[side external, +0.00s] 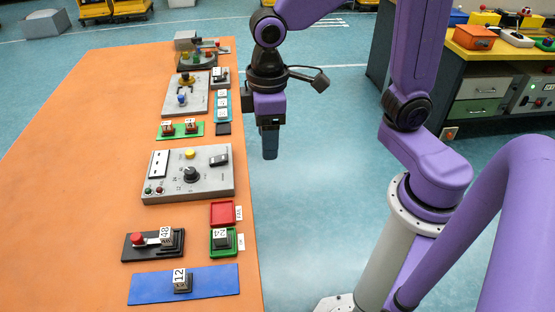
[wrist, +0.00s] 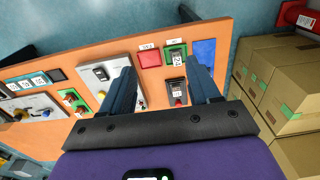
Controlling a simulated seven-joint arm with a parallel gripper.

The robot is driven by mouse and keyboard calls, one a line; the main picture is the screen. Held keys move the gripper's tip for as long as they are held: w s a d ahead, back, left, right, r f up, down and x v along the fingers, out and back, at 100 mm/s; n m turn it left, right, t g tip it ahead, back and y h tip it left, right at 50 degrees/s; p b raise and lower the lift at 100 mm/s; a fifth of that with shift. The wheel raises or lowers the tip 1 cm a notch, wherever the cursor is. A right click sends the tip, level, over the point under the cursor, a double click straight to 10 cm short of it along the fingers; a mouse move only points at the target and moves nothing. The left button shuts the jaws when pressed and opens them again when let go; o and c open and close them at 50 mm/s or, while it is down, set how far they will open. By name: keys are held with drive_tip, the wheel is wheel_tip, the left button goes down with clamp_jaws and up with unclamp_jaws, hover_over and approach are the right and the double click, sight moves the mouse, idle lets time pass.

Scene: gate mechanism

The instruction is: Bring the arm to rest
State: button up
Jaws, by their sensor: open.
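My gripper (side external: 269,157) hangs in the air just off the right edge of the orange table (side external: 90,150), beside the grey control panel and the green mat, fingers pointing down. In the side view its fingers overlap one another. In the wrist view the two dark fingers of my gripper (wrist: 160,72) stand well apart, with nothing held between them. The table surface and its panels show beyond them. The gripper touches nothing that I can see.
The table holds a grey dial panel (side external: 203,186), a red tray (side external: 222,212), a green tray (side external: 231,250) with a numbered block, a blue mat (side external: 220,280) and a black base (side external: 128,253). Cardboard boxes (wrist: 290,95) stand beyond. Floor beneath the gripper is clear.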

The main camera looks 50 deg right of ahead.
drive_tip(key=s+d+n, duration=0.1)
drive_tip(key=s+d, duration=0.3)
drive_tip(key=s, duration=0.3)
drive_tip(key=s+d+f+n, duration=0.1)
drive_tip(key=s+d+n, duration=0.1)
drive_tip(key=s+d, duration=0.2)
drive_tip(key=s, duration=0.2)
drive_tip(key=shift+s+d+f+n, duration=0.15)
drive_tip(key=shift+s+f+n, duration=0.15)
drive_tip(key=shift+s, duration=0.1)
